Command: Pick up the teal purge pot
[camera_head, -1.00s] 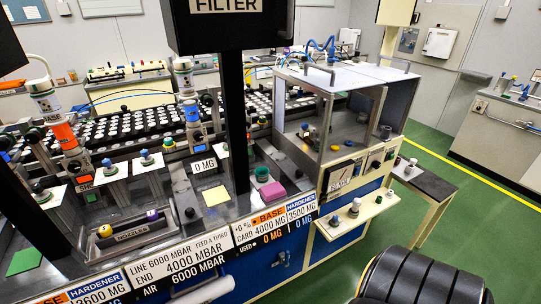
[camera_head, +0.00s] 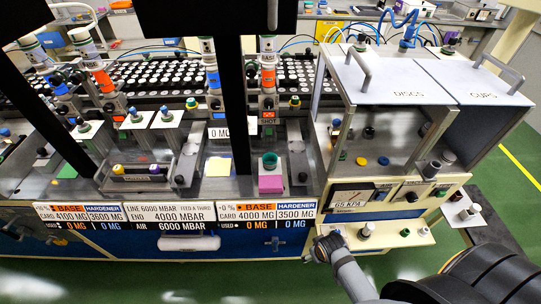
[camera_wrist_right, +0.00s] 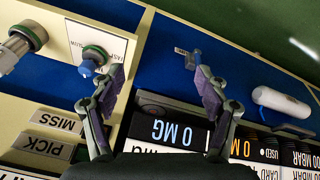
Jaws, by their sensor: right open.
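The teal purge pot (camera_head: 270,158) stands on the bench in the head view, right behind a pink block (camera_head: 270,183) that may hide its lower part. Its round open top shows. My right gripper (camera_head: 325,245) is below and to the right of it, in front of the bench's front edge by the small cream shelf. In the right wrist view the two fingers of that gripper (camera_wrist_right: 158,72) are spread apart with nothing between them. The pot does not show in the wrist view. My left gripper is not in view.
A clear-sided cabinet (camera_head: 380,130) stands to the right. The cream shelf (camera_head: 400,238) carries small knobs. A tray marked nozzles (camera_head: 140,178) is farther left.

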